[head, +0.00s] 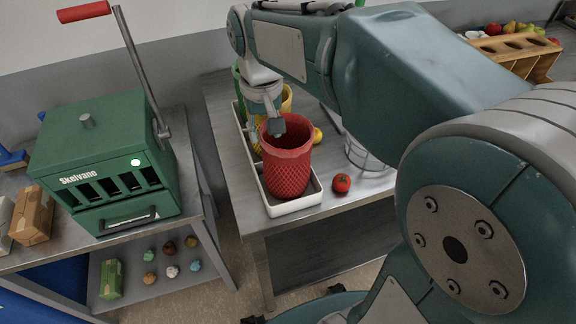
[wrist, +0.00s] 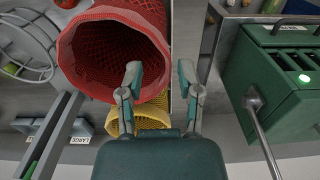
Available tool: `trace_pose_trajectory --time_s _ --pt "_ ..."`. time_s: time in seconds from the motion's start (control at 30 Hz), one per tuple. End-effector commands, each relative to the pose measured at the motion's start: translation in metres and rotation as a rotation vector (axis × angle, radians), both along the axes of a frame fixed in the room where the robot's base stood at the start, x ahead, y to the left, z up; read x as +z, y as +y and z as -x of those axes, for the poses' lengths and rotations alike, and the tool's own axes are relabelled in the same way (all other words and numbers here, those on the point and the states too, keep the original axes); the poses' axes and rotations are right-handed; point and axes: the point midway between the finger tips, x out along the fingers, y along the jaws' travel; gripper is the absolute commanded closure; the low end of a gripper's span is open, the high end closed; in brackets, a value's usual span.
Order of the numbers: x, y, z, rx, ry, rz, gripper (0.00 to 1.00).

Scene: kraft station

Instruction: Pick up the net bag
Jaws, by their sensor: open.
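A red net bag (head: 289,170) stands upright and open-topped in a white tray (head: 294,206) on the metal table. A yellow net bag (head: 287,99) stands behind it, partly hidden. My gripper (head: 277,125) is at the rim of the red bag. In the wrist view my gripper (wrist: 160,82) has its two fingers spread apart, with the left finger overlapping the near rim of the red net bag (wrist: 100,55). The yellow net bag (wrist: 140,115) shows between and behind the fingers. I cannot tell whether the fingers touch the red bag.
A green machine (head: 105,160) with a red-handled lever stands on the left table. A tomato (head: 341,183) and a wire basket (head: 366,155) are right of the tray. A wooden rack (head: 512,50) with produce is at the back right. A gap separates the two tables.

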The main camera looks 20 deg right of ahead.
Motion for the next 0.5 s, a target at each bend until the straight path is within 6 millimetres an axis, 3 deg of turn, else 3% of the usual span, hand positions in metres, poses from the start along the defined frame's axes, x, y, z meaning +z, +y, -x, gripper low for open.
trace_pose_trajectory --time_s 0.3,0.5 --pt "-0.044 0.005 -0.004 -0.001 0.003 0.0 0.54" --pt "-0.048 0.004 -0.004 -0.001 0.001 -0.002 0.54"
